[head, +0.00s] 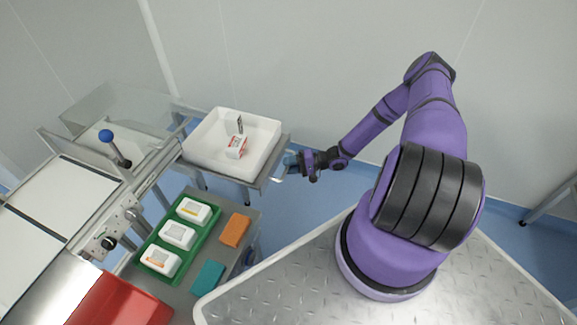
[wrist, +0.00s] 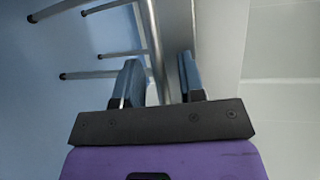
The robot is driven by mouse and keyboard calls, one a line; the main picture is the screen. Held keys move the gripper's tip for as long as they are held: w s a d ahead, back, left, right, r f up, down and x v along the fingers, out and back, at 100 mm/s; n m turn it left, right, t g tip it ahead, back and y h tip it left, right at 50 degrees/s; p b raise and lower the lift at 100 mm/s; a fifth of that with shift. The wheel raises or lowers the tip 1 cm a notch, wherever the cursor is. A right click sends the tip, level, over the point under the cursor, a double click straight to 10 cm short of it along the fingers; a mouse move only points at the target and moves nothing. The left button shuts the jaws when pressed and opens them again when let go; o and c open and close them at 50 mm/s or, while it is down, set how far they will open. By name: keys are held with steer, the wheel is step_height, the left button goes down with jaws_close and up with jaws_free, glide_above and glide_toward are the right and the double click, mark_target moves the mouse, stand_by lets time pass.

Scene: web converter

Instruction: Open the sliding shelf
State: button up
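The sliding shelf (head: 266,178) is a grey metal tray in the middle of the head view, with a white bin standing on it. A pale handle (head: 281,176) shows at its right end. My gripper (head: 290,162) is at that end, reaching in from the right. In the wrist view my gripper (wrist: 159,72) has its two blue-grey fingers apart. A metal bar (wrist: 153,45) runs up between them, nearer the left finger, with a gap to the right finger. I cannot tell whether the bar touches the left finger.
The white bin (head: 204,158) holds a small red-and-white box (head: 236,147). Left of the shelf are a machine with a blue-knobbed lever (head: 106,136) and a clear cover. Below are a green tray (head: 207,217) with white packs, and orange (head: 235,230) and teal (head: 208,275) blocks. Floor right of the shelf is clear.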

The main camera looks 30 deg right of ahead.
steer(key=v, duration=1)
steer(key=shift+d+r, duration=0.1)
steer(key=a+r+n+g+h, duration=0.2)
steer(key=r+g, duration=0.1)
steer(key=r, duration=1)
steer(key=w+a+r+n+g+h, duration=0.1)
steer(key=a+r+n+g+h, duration=0.15)
steer(key=r, duration=1.05)
steer(key=a+r+n+g+h, duration=0.2)
steer(key=r+g+h, duration=0.15)
steer(key=r, duration=0.85)
steer(key=s+a+r+t+h, duration=0.1)
steer(key=s+a+r, duration=0.2)
steer(key=r, duration=0.2)
steer(key=s+a+r+h, duration=0.2)
steer(key=s+a+r, duration=0.1)
steer(key=r, duration=0.3)
steer(key=s+a+r+t+h, duration=0.1)
steer(key=s+a+r, duration=0.15)
steer(key=r, duration=0.25)
steer(key=s+a+r+t, duration=0.1)
steer(key=s+r+t, duration=0.1)
steer(key=s, duration=0.5)
steer(key=s+a+r+t+h, duration=0.1)
steer(key=s+a+r+t, duration=0.1)
steer(key=s+r, duration=0.3)
steer(key=shift+s+h, duration=0.3)
steer(key=shift+s, duration=1.1)
